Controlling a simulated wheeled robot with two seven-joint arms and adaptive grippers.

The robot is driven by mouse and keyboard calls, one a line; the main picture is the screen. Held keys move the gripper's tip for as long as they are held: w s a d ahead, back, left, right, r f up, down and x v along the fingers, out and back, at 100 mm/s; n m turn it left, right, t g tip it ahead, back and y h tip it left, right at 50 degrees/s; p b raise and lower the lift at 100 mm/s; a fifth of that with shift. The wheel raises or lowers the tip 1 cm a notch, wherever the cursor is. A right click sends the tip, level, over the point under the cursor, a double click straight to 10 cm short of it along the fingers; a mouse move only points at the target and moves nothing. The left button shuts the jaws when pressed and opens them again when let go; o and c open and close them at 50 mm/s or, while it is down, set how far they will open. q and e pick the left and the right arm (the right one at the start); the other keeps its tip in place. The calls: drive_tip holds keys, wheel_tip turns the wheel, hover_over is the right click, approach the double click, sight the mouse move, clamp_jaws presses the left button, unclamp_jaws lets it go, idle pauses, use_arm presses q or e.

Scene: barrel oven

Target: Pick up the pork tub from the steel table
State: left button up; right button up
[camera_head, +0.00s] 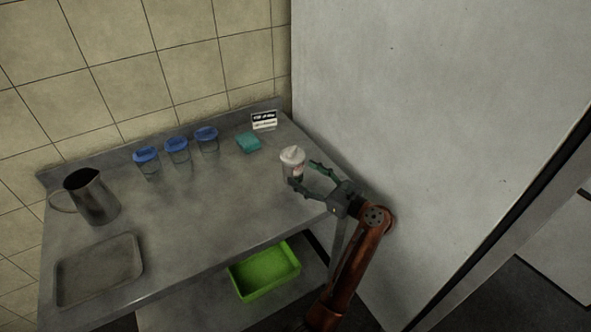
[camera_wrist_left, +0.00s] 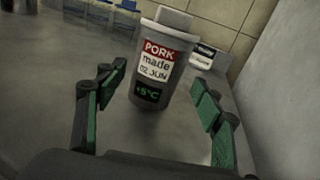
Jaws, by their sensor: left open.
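The pork tub (camera_head: 292,163) is a grey tub with a pale lid and a red and white label, upright near the right end of the steel table (camera_head: 205,215). In the left wrist view the tub (camera_wrist_left: 161,65) shows its label with "PORK made 02 JUN" and "+5°C". My left gripper (camera_head: 307,174) is open beside the tub at the table's right edge. In the left wrist view its green-padded fingers (camera_wrist_left: 155,100) stand apart to either side, with the tub ahead between them. My right gripper is not in view.
Several blue-lidded containers (camera_head: 177,150), a teal block (camera_head: 248,142) and a small sign (camera_head: 264,121) stand along the back. A metal jug (camera_head: 92,197) and a tray (camera_head: 99,270) are at left. A green bin (camera_head: 265,272) sits below. A large pale wall or panel (camera_head: 430,110) rises at right.

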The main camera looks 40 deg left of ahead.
use_arm(q)
drive_tip(key=a, duration=0.5)
drive_tip(key=shift+w+a+b, duration=0.1)
drive_tip(key=shift+w+b, duration=0.1)
drive_tip(key=shift+b, duration=0.2)
drive_tip(key=a+b, duration=0.1)
drive_tip(key=a, duration=0.3)
drive_tip(key=shift+a, duration=0.2)
drive_tip(key=shift+w+a, duration=0.1)
drive_tip(key=shift+a, duration=0.1)
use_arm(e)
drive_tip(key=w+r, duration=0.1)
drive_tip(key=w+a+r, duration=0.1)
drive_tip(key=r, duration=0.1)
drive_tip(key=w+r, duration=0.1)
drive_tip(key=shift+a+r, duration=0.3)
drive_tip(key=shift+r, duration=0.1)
use_arm(q)
drive_tip(key=shift+c, duration=0.2)
drive_tip(key=shift+r, duration=0.15)
clamp_jaws()
